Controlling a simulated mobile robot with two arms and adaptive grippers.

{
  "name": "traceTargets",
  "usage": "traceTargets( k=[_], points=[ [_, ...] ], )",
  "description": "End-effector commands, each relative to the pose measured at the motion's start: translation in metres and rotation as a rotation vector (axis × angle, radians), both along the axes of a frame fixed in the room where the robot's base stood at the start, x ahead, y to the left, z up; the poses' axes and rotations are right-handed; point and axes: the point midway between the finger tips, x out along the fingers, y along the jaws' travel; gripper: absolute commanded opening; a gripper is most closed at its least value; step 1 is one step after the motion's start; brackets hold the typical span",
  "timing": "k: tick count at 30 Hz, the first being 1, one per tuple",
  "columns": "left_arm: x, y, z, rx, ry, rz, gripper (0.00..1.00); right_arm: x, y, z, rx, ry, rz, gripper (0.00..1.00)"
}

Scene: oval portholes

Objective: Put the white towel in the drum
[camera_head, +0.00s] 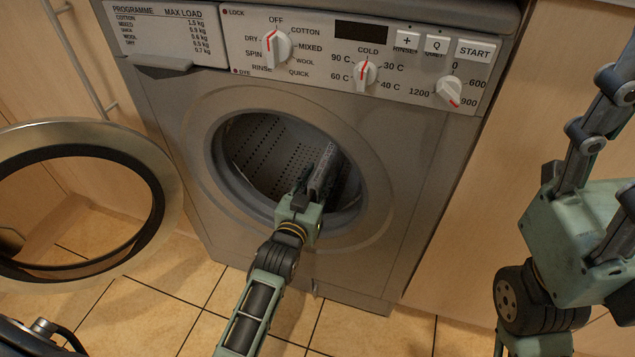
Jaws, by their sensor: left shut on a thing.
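The washing machine's drum (262,150) shows through its open round porthole as a perforated metal wall. My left gripper (318,182) reaches into the porthole from below, right of its middle. It is shut on a flat, greyish piece that looks like the towel (326,168) in shade; its white colour is not clear. The piece stands on edge inside the opening, and the gripper hides part of it. My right gripper (600,150) is close to the camera at the right edge, well away from the machine's opening. Its fingertips are cut off by the frame.
The round door (168,190) stands swung open to the left of the porthole. The control panel (325,55) with several knobs and buttons lies above. Wooden cabinet fronts (520,110) flank the machine, and the tiled floor (185,275) in front is clear.

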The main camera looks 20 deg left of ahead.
Motion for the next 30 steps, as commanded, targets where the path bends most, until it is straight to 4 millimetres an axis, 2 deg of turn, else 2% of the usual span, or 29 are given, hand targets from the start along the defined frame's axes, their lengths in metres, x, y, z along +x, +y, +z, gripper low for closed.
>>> traceTargets(
  k=[1,2,9,20,23,30],
  points=[
    [0.0,0.0,0.002,0.0,-0.004,0.0,0.0,0.0,0.0,0.0,0.0,0.0,0.0,0.54],
    [0.0,0.0,0.002,0.0,-0.004,0.0,0.32,0.0,0.0,0.0,0.0,0.0,0.0,0.54],
    [0.0,0.0,0.001,0.0,-0.002,0.0,0.51,0.0,0.0,0.0,0.0,-0.001,0.0,0.54],
    [-0.005,0.0,-0.001,0.0,0.004,0.0,0.51,0.001,0.0,-0.001,0.002,0.005,0.0,0.54],
    [-0.016,0.001,-0.001,0.001,0.004,0.0,0.51,0.001,0.0,-0.001,0.001,0.003,0.0,0.54],
    [-0.063,0.002,0.004,0.001,0.004,0.0,0.51,0.0,0.0,-0.001,0.0,0.002,0.0,0.54]
  ],
)
